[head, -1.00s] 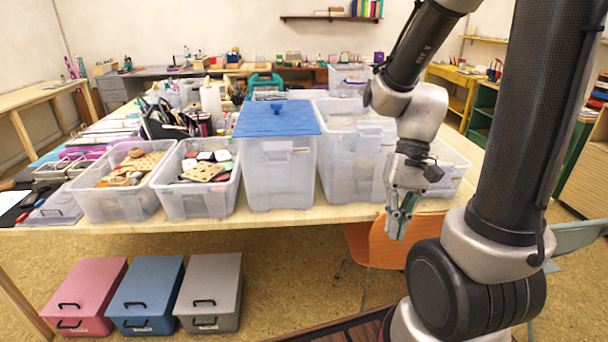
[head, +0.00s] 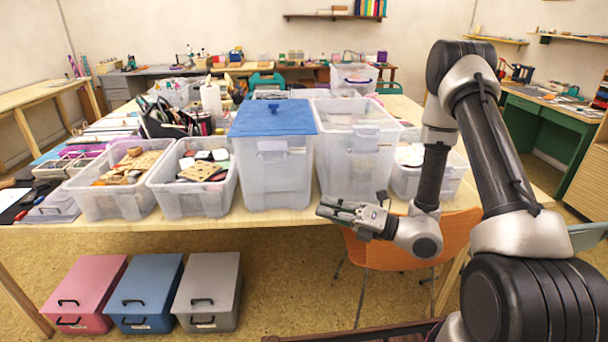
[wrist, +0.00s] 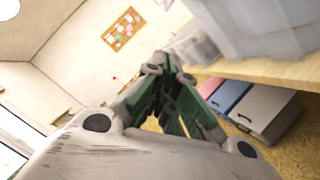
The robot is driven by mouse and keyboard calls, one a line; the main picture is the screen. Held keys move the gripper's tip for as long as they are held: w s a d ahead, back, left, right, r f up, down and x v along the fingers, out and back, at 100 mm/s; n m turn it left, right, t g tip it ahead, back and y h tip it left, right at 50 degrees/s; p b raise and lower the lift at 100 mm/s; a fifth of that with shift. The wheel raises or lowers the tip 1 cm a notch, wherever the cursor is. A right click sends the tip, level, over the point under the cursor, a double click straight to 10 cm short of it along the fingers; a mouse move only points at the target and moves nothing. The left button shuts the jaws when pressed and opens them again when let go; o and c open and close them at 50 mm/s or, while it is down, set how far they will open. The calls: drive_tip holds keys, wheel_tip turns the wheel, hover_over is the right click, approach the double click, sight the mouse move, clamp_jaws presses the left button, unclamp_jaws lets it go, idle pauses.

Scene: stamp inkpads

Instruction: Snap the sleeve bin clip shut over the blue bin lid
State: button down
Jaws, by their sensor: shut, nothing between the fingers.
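The blue lid (head: 273,118) lies on top of a tall translucent bin (head: 275,185) near the table's front edge. A pale clip (head: 272,151) shows on the bin's front, just under the lid's front edge; at this size I cannot tell whether it is latched. My gripper (head: 322,208) is shut and empty. It points left, in front of the table edge, to the right of the blue-lidded bin and lower than the clip, apart from both.
A clear-lidded bin (head: 352,165) stands directly right of the blue-lidded one. An open bin of wooden pieces (head: 195,190) stands left. An orange chair (head: 410,262) is below my arm. Pink, blue and grey boxes (head: 205,290) sit on the floor. Space before the blue-lidded bin is clear.

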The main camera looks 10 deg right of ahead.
drive_tip(key=shift+w+d+r+m+t, duration=0.25)
drive_tip(key=shift+w+r+m+t, duration=0.4)
drive_tip(key=shift+m, duration=0.45)
drive_tip(key=w+d+r+x, duration=0.1)
drive_tip(key=w+x, duration=0.1)
drive_tip(key=x, duration=1.1)
drive_tip(key=shift+d, duration=0.2)
drive_tip(key=shift+s, duration=0.1)
drive_tip(key=shift+r+m, duration=0.25)
drive_tip(key=shift+m, duration=0.05)
